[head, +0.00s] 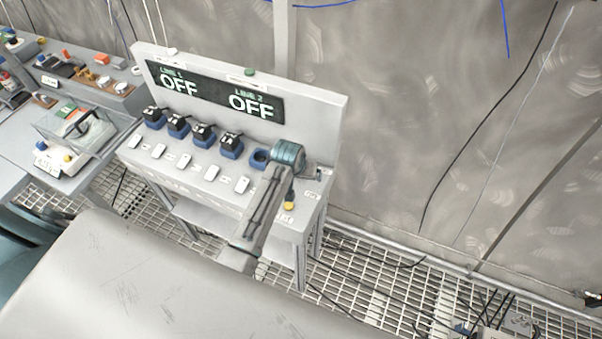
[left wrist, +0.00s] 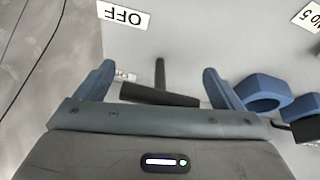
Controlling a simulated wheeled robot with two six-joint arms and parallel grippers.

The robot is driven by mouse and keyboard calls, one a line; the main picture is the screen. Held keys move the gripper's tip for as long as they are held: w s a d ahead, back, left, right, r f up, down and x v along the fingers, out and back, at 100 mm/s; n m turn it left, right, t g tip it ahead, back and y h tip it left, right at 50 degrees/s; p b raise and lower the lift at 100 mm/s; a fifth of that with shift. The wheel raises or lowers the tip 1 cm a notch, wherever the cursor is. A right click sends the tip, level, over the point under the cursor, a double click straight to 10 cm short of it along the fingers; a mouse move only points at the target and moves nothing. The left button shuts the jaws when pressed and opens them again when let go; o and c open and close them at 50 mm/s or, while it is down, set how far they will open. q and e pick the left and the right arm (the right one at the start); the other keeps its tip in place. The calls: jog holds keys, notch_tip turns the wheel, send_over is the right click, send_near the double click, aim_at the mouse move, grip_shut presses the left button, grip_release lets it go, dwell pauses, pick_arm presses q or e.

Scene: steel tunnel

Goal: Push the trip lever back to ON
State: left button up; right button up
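The trip lever (left wrist: 159,92) is a black T-shaped handle on the grey panel, seen in the left wrist view. An upside-down OFF label (left wrist: 124,17) is above it in that picture, and a small label (left wrist: 125,75), unreadable, is partly behind a finger. My left gripper (left wrist: 157,88) is open, with one blue-grey finger on each side of the lever; I cannot tell whether it touches. In the head view the gripper (head: 289,156) is over the right end of the console (head: 190,193) and hides the lever there. My right gripper is not in view.
The console's display (head: 215,92) reads OFF for LINE 1 and LINE 2. Several black plugs (head: 203,134) sit in blue sockets; an empty blue ring (head: 259,158) is left of the gripper. A yellow knob (head: 289,206) is near the front edge. A bench (head: 75,85) stands left.

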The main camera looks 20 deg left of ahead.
pick_arm(q)
jog(key=c, duration=1.3)
jog(key=shift+o, duration=0.2)
jog(key=shift+w+r+g, duration=0.2)
jog(key=shift+w+g, duration=0.45)
jog(key=shift+g, duration=0.45)
jog(key=g, duration=0.1)
jog(key=w+g, duration=0.1)
jog(key=g, duration=0.1)
jog(key=shift+w+g, duration=0.1)
jog(key=shift+g, duration=0.2)
jog(key=o, duration=1.3)
jog(key=shift+r, duration=0.1)
